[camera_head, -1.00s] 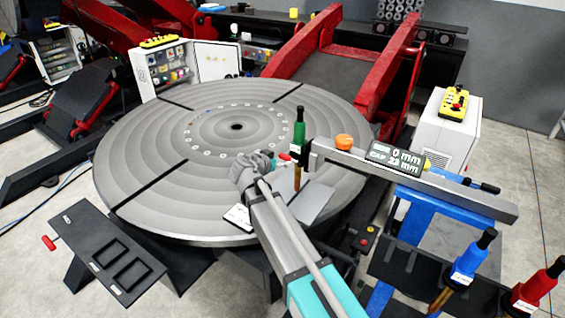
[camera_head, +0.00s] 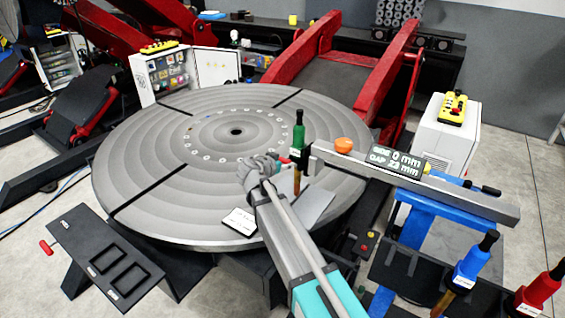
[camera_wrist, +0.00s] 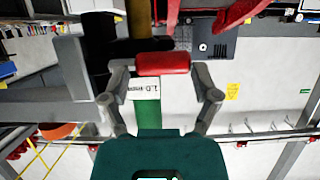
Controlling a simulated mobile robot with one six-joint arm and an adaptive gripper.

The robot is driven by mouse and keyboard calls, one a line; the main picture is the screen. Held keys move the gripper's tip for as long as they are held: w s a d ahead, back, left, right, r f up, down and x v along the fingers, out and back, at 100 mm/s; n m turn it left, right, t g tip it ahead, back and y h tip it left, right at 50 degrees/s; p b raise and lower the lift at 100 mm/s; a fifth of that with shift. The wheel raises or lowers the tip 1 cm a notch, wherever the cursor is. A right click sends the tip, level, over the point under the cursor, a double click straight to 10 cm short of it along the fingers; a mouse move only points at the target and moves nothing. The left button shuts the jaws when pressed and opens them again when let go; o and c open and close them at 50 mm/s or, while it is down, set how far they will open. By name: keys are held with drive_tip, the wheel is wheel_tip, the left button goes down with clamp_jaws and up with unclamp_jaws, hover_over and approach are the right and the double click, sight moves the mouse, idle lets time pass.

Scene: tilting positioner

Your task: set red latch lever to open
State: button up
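My gripper (camera_wrist: 162,86) is in the wrist view with its two grey fingers spread wide. A red bar-shaped grip, which looks like the latch lever (camera_wrist: 163,64), lies crosswise between the fingertips. Its two ends are close to the fingers, and I cannot tell whether they touch. In the head view my gripper (camera_head: 270,166) is over the near right part of the round table, just left of a small red piece (camera_head: 284,160) that seems to be the same lever. The lever's base and pivot are hidden.
A green-handled tool (camera_head: 299,133) stands upright right beside my gripper, by a grey bar with a gap display (camera_head: 396,160). Blue (camera_head: 470,262) and red (camera_head: 540,287) tools stand at the lower right.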

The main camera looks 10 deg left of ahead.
drive_tip(key=shift+w+a, duration=0.1)
drive_tip(key=shift+w, duration=0.05)
drive_tip(key=c, duration=0.5)
